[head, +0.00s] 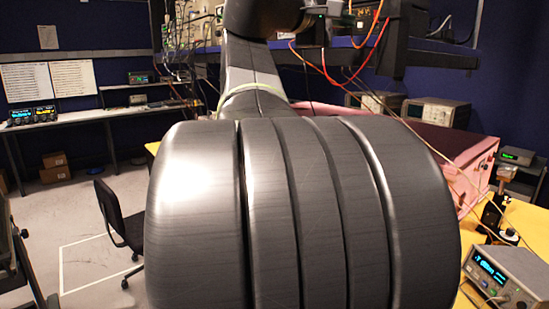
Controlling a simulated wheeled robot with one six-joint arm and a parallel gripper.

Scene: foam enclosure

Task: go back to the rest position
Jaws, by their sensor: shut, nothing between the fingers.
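My own arm fills the middle of the head view, with a large dark ribbed link close to the camera. The arm rises behind it to the top edge, where it bends right. I cannot make out my gripper's fingers in this view. The pink foam enclosure (462,158) shows at the right behind my arm, and most of it is hidden by the arm.
A yellow bench top (535,225) carries an instrument (505,275) at the lower right. A blue shelf (440,47) with cables hanging from it is behind the arm. A black chair (120,225) stands on open floor (55,220) at left.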

